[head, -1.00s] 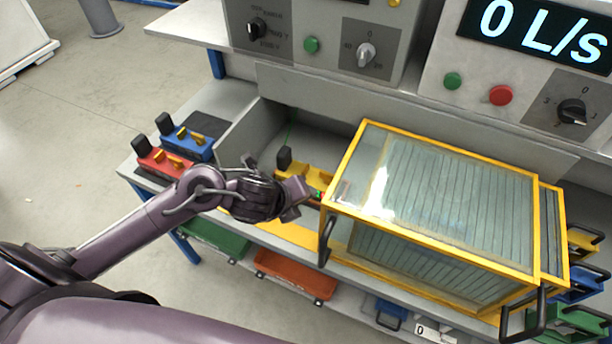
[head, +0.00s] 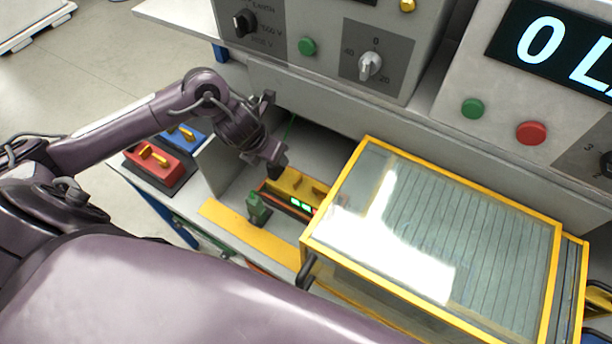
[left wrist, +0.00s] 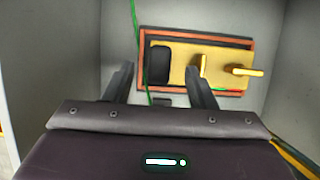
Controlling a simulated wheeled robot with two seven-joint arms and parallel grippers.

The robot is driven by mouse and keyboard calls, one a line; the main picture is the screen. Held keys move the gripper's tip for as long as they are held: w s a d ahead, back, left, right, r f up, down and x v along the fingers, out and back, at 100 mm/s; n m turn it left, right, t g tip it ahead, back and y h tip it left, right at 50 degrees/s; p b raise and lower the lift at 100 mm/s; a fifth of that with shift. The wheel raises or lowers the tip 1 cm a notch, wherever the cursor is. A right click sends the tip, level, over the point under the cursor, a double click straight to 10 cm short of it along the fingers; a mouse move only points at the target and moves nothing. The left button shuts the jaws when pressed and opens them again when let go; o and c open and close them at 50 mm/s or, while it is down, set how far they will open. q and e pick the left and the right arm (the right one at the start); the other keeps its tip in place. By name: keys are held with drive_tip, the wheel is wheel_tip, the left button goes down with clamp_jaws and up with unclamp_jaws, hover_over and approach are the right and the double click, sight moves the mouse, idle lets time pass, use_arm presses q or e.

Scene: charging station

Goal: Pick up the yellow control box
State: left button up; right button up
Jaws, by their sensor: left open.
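The yellow control box (head: 288,184) sits in an orange-edged holder inside the open grey bay, left of the glass case, with green lights on its front. In the left wrist view the yellow control box (left wrist: 215,65) shows a black block at its left end and two yellow handles. My left gripper (head: 271,126) is over the bay, at the left end of the box. My right gripper is not in view.
A yellow-framed glass case (head: 440,235) stands just right of the box. A red box (head: 152,163) and a blue box (head: 184,137) lie to the left, beyond the bay wall. A panel with knobs and buttons (head: 320,40) rises behind. A green cable (left wrist: 140,50) hangs nearby.

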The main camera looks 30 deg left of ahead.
use_arm(q)
drive_tip(key=shift+f, duration=0.5)
drive_tip(key=shift+p+x, duration=0.45)
drive_tip(key=shift+x, duration=0.6)
drive_tip(key=x, duration=0.2)
drive_tip(key=shift+w+f, duration=0.15)
drive_tip(key=shift+f, duration=0.2)
drive_tip(key=shift+w+f, duration=0.15)
drive_tip(key=shift+f, duration=0.2)
drive_tip(key=shift+r, duration=0.1)
clamp_jaws()
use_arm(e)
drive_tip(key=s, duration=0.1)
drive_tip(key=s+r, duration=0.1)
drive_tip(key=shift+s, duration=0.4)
